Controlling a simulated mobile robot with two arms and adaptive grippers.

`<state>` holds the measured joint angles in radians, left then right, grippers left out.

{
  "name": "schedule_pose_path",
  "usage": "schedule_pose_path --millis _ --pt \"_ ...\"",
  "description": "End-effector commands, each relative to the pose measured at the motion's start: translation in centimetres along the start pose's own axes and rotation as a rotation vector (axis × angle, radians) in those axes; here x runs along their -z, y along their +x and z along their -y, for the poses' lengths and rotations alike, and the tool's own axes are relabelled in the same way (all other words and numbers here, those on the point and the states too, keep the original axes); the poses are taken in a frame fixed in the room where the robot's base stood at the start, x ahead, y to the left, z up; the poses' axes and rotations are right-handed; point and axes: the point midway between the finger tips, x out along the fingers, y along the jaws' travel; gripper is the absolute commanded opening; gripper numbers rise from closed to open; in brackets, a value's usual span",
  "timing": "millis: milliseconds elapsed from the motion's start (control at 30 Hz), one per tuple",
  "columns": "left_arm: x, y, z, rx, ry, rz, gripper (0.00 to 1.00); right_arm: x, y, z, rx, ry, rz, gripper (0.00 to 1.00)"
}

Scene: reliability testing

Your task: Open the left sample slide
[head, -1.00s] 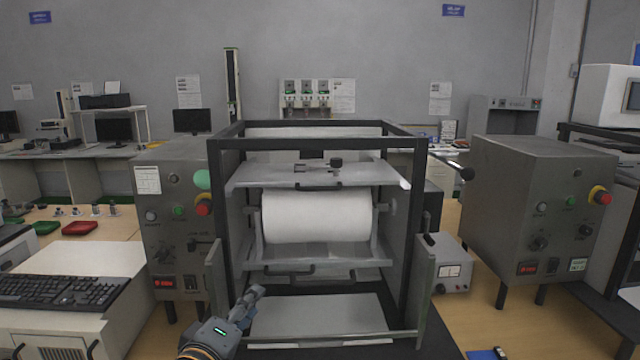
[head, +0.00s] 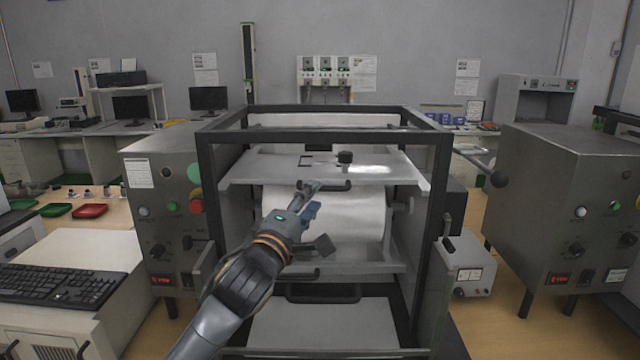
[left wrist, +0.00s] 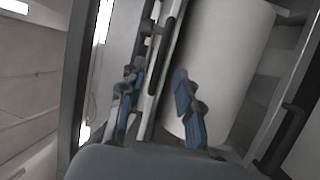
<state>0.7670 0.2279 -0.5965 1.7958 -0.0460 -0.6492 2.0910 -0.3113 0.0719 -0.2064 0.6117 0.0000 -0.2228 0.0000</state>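The test machine, a dark open frame (head: 440,190), stands ahead of me. A grey slide plate (head: 245,172) spans its upper part, with a black handle (head: 340,184) on its front edge. My left gripper (head: 314,198) is at this handle, in front of the white roll (head: 365,215). In the left wrist view the gripper's blue-padded fingers (left wrist: 158,108) are apart. The plate edge and dark handle (left wrist: 157,75) lie between or just beyond them; I cannot tell whether they touch. The arm hides part of the lower plates. My right gripper is not in view.
Below is another black handle (head: 325,293) above a pale lower plate (head: 320,325). Grey control boxes stand left (head: 150,215) and right (head: 560,220) of the frame. A keyboard (head: 60,287) lies at the left. A small meter box (head: 470,268) sits beside the frame.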

Motion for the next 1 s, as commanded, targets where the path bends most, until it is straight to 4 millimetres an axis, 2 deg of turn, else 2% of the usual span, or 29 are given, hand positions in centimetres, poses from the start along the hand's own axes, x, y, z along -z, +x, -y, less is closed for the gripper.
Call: schedule_pose_path --millis 33,100,200,400,733,900,1000 --pt "0.1 1.0 -0.3 0.000 0.003 -0.001 0.34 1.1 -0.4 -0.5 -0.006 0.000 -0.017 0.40" --pt "0.0 2.0 -0.3 0.000 0.003 -0.001 0.34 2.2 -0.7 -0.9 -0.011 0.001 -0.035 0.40" --pt "0.0 3.2 -0.2 0.000 0.001 0.000 0.34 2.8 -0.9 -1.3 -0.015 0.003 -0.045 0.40" --pt "0.0 4.5 -0.1 0.000 0.001 -0.001 0.34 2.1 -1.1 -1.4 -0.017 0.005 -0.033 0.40" --pt "0.0 4.7 0.0 -0.001 0.001 0.000 0.34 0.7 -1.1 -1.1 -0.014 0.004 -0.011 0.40" --pt "0.0 4.7 0.0 -0.001 0.001 0.000 0.00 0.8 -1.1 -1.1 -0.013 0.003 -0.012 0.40" --pt "0.0 4.7 -0.1 -0.002 0.002 0.000 0.00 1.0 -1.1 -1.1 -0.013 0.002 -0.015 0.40"
